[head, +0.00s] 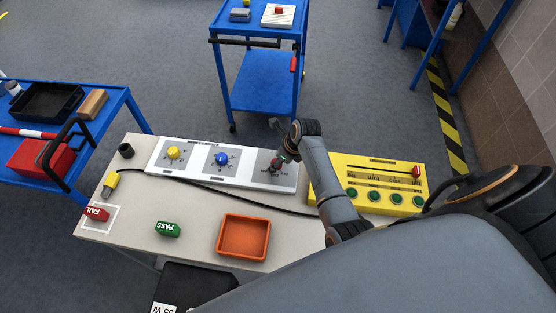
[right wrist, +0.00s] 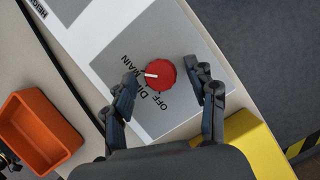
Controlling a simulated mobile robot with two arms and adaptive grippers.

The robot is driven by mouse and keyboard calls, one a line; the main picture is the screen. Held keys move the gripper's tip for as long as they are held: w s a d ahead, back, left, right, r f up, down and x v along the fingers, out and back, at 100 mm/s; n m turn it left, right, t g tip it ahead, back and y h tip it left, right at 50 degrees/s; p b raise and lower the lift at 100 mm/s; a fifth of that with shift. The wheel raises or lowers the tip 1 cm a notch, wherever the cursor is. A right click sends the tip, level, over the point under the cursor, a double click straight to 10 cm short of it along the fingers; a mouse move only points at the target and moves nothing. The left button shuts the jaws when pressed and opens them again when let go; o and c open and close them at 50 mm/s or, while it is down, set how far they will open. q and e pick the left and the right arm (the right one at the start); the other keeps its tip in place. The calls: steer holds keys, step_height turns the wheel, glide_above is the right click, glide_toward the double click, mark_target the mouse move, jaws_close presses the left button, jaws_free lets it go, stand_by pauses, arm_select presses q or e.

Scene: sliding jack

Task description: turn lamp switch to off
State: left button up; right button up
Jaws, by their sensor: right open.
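The lamp switch is a red round knob (right wrist: 160,74) on a grey plate marked MAIN, DIM and OFF. Its white pointer faces left in the right wrist view, towards the MAIN and DIM labels and away from OFF. In the head view the red knob (head: 276,163) is partly hidden by my right gripper. My right gripper (right wrist: 163,72) is open, one finger on each side of the knob, with visible gaps in the right wrist view. Its height above the plate is hard to judge. My left gripper is not in view.
The white panel also holds a yellow knob (head: 173,152) and a blue knob (head: 222,158). A yellow box (head: 345,162) with green buttons and a red switch stands right of the panel. An orange tray (head: 243,237), a green PASS block (head: 167,229) and a red FAIL block (head: 97,213) lie nearer.

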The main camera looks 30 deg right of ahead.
steer(key=c, duration=1.1)
steer(key=shift+c, duration=0.2)
